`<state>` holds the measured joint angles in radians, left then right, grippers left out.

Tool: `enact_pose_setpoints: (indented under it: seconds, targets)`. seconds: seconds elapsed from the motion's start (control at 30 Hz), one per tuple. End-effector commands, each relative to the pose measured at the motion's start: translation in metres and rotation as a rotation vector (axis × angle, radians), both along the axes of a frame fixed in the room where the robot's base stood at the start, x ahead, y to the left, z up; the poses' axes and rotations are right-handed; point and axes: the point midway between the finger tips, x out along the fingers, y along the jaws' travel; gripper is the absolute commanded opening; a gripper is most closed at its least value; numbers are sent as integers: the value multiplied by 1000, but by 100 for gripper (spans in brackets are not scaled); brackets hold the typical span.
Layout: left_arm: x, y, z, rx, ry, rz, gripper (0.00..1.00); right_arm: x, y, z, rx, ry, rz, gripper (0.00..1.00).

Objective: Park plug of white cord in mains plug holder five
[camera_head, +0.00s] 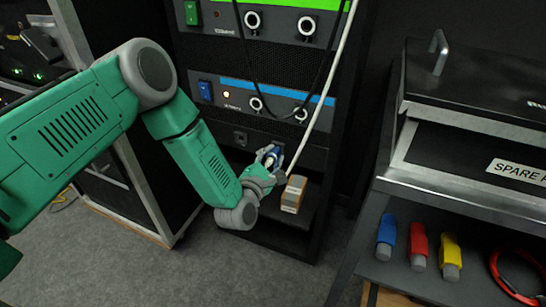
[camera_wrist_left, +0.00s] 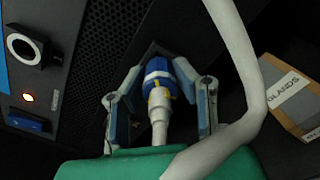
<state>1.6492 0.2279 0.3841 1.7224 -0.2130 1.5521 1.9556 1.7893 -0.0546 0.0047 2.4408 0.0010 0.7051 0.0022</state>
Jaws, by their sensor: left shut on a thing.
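The plug (camera_wrist_left: 157,88) is blue with a yellow mark and a white rear sleeve. My left gripper (camera_wrist_left: 158,76) is shut on it, one finger on each side. The plug's front end points at the dark rack panel; whether it is inside a holder is hidden. In the head view, the plug (camera_head: 272,156) shows as a small blue spot in my left gripper (camera_head: 271,160), low on the rack. The white cord (camera_head: 330,85) runs up past the rack front and shows close to the wrist camera (camera_wrist_left: 243,75). I cannot make out a number five on any holder. My right gripper is not in view.
A dark socket (camera_head: 240,138) is left of the plug on the panel. A cardboard box (camera_head: 293,194) marked GLANDS in the wrist view (camera_wrist_left: 297,103) stands on the shelf below. A black cable (camera_head: 322,70) hangs across the rack. Blue, red and yellow connectors (camera_head: 419,245) lie at right.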

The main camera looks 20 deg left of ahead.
Motion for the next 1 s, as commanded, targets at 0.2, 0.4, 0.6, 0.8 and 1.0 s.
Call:
enact_pose_setpoints:
  seconds: [0.2, 0.4, 0.6, 0.8, 1.0]
  targets:
    - [5, 0, 0, 1, 0, 0, 0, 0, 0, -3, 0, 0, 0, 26]
    - [5, 0, 0, 1, 0, 0, 49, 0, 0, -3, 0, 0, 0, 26]
    - [5, 0, 0, 1, 0, 0, 49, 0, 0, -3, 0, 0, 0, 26]
    - [5, 0, 0, 0, 1, -1, 49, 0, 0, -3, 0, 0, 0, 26]
    - [-4, 0, 1, 0, 1, 1, 49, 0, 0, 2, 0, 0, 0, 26]
